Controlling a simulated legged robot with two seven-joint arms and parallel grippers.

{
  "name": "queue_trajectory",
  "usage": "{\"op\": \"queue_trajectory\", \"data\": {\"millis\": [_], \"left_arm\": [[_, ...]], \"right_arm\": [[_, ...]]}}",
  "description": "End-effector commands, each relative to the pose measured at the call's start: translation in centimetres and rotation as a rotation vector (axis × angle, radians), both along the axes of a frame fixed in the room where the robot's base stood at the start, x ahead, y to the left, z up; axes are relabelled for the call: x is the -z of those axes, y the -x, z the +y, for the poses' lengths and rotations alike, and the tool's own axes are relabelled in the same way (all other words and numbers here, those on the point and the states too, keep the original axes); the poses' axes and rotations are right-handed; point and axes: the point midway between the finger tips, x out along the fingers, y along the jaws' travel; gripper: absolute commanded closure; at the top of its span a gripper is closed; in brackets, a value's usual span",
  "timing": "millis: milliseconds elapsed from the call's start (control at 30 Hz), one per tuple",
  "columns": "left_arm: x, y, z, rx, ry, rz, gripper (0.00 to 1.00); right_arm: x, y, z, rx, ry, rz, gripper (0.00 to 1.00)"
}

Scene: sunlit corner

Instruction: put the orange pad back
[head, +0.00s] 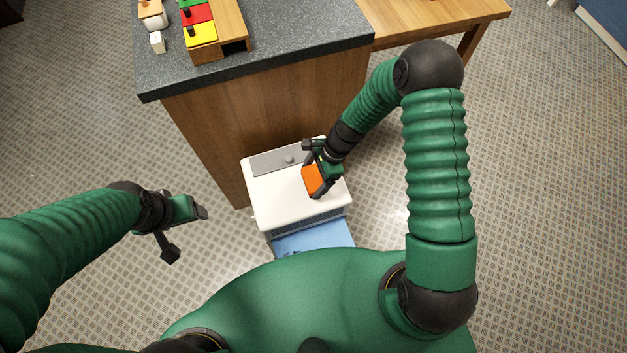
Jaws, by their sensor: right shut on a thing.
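The orange pad (312,180) is in the fingers of my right gripper (314,172), over the top of a white box-like unit (280,197). My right gripper is shut on the pad and hides part of it. I cannot tell whether the pad touches the white top. On the counter at the upper left, a wooden holder (232,22) carries a green pad (190,3), a red pad (197,14) and a yellow pad (201,34). My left gripper (186,233) is open and empty above the floor at the left.
The dark speckled counter (300,38) stands behind the white unit. A small white block (157,42) and a white container with a wooden top (152,16) are left of the holder. A wooden table (430,18) adjoins at the right. A blue surface (315,241) shows below the unit.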

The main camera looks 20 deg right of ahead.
Motion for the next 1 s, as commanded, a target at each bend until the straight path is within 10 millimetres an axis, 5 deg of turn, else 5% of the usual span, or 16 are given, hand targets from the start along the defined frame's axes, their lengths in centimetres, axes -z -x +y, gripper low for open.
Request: {"op": "queue_trajectory", "data": {"millis": [100, 367, 400, 533, 800, 1000], "left_arm": [[0.8, 0.0, 0.0, 0.0, 0.0, 0.0, 0.3], [0.7, 0.0, 0.0, 0.0, 0.0, 0.0, 0.3], [0.7, 0.0, 0.0, 0.0, 0.0, 0.0, 0.3], [0.7, 0.0, 0.0, 0.0, 0.0, 0.0, 0.3], [0.6, 0.0, 0.0, 0.0, 0.0, 0.0, 0.3], [-0.5, 0.0, 0.0, 0.0, 0.0, 0.0, 0.3]], "right_arm": [[2.4, 0.1, 0.0, 0.001, -0.001, 0.004, 0.57], [2.6, 0.1, -0.1, 0.001, 0.0, 0.0, 0.57], [2.6, 0.1, 0.0, 0.001, 0.0, 0.0, 0.16], [2.5, 0.1, 0.0, 0.001, 0.0, 0.0, 0.0], [2.2, 0.1, -0.1, 0.001, 0.0, -0.001, 0.0], [-1.5, -0.1, -1.5, 0.002, 0.002, -0.005, 0.0]]}}
